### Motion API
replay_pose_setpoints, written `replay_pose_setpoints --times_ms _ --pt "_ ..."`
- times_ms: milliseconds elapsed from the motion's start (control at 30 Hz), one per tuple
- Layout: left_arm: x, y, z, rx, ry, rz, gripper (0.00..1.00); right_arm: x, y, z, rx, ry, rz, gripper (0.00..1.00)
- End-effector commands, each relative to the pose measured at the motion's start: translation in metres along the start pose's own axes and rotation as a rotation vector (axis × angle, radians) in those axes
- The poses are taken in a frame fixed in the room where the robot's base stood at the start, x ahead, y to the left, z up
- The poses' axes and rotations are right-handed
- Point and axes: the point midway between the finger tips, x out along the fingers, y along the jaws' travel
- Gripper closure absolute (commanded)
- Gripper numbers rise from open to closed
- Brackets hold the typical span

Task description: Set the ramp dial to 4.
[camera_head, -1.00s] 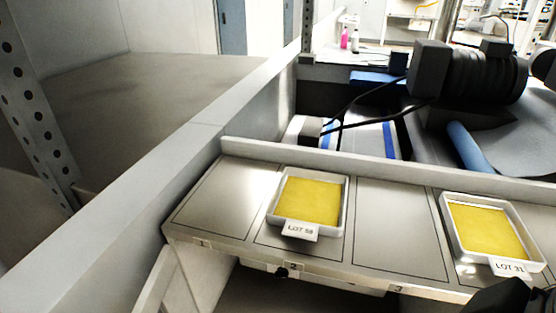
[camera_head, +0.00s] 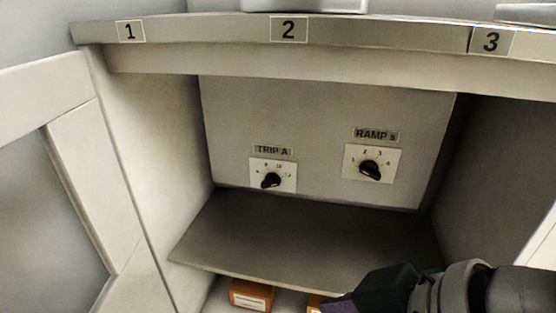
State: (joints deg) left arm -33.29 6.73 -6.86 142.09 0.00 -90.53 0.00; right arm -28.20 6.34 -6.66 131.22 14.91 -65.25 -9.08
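The ramp dial (camera_head: 370,171) is a black knob on a pale plate marked 1 to 4, under a label reading RAMP s. It sits on the right of the grey panel below the shelf; its pointer is too small to read surely. My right gripper (camera_head: 345,303) comes in from the right at the bottom edge, below the dial and apart from it. Its fingertips are dark and partly cut off, so its opening does not show. My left gripper is not in view.
A similar dial (camera_head: 271,181) labelled TRIP A sits left on the same panel (camera_head: 315,120). A dark ledge (camera_head: 300,235) juts out beneath both dials. A numbered shelf edge (camera_head: 210,32) overhangs above. An orange-brown box (camera_head: 250,295) stands below the ledge. Side walls bound the recess.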

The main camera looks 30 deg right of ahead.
Motion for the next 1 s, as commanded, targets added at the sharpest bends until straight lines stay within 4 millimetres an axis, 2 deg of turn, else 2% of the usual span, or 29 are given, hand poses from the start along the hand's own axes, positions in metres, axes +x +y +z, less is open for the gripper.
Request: replay_pose_setpoints --times_ms 33,100,167,267,300,367,400,500,633,700,800,1000 --pt "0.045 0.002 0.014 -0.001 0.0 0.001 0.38 0.046 0.001 0.01 0.001 0.092 -0.035 0.12" --pt "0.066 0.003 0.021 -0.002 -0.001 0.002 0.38 0.072 0.002 -0.015 0.018 0.281 -0.078 0.12" --pt "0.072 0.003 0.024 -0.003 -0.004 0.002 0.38 0.08 0.009 -0.041 0.052 0.439 -0.082 0.12" --pt "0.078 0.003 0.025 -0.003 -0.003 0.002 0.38 0.08 0.037 -0.078 0.149 0.684 -0.025 0.12" --pt "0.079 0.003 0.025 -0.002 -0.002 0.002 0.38 0.078 0.054 -0.089 0.197 0.773 0.022 0.12" --pt "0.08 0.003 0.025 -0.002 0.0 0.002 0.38 0.072 0.085 -0.099 0.281 0.887 0.116 0.12" --pt "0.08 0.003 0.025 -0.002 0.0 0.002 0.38 0.068 0.107 -0.102 0.339 0.95 0.193 0.12" --pt "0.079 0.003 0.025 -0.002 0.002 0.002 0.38 0.057 0.161 -0.091 0.478 1.05 0.407 0.12" --pt "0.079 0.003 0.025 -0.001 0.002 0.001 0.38 0.047 0.21 -0.061 0.613 1.083 0.659 0.12" --pt "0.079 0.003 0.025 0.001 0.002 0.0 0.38 0.043 0.225 -0.047 0.658 1.079 0.752 0.12" --pt "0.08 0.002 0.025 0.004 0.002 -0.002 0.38 0.04 0.236 -0.035 0.692 1.07 0.827 0.12" --pt "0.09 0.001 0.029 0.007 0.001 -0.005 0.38 0.045 0.258 -0.041 0.699 1.073 0.846 0.12"
